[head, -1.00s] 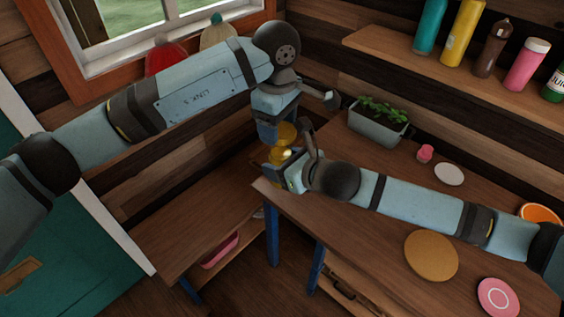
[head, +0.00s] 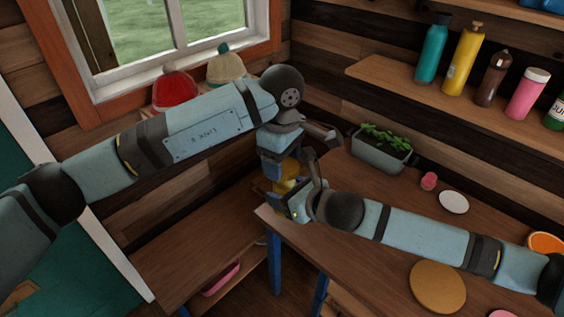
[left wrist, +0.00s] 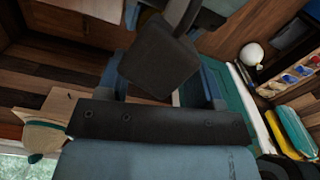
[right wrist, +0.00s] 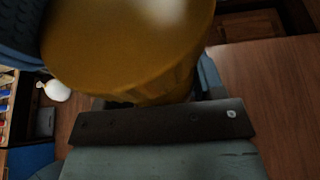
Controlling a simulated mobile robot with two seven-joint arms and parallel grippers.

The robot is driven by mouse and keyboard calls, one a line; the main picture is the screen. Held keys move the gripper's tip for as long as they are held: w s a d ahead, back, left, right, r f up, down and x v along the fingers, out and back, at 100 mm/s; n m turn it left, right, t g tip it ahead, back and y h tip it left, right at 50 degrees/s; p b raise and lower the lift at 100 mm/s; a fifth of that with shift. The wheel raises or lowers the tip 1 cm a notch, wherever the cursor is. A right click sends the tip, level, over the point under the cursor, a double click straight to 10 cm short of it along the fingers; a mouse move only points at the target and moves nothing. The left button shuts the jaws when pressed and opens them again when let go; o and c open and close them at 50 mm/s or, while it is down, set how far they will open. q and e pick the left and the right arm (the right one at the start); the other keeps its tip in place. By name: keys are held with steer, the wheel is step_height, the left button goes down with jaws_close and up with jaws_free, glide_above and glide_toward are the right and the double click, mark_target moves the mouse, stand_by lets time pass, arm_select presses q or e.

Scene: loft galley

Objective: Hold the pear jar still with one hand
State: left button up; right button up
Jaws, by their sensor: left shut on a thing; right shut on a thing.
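The pear jar (head: 284,187) shows as a small gold-yellow shape, mostly hidden, above the near left corner of the table. My right gripper (head: 294,203) reaches in from the right and is shut on it. In the right wrist view the jar's broad gold round top (right wrist: 130,50) fills the upper middle, with its narrower body below. My left gripper (head: 283,168) points down from above and is shut on the jar's gold lid (head: 291,168). In the left wrist view, dark and blue arm parts hide most of what lies between the left fingers (left wrist: 160,90).
A planter (head: 382,152), a small pink item (head: 429,181), a white disc (head: 454,202) and a round tan board (head: 437,288) are on the table (head: 370,240). Several bottles (head: 465,60) stand on the wall shelf. Two knitted hats (head: 174,90) sit by the window.

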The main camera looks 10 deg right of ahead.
arm_select(q)
steer(key=shift+f, duration=0.9)
steer(key=shift+f, duration=0.65)
arm_select(e)
steer(key=shift+r, duration=0.1)
arm_select(q)
steer(key=shift+f, duration=0.1)
arm_select(e)
jaws_close()
arm_select(q)
steer(key=m, duration=0.3)
steer(key=shift+w+d, duration=0.1)
steer(key=o, duration=0.9)
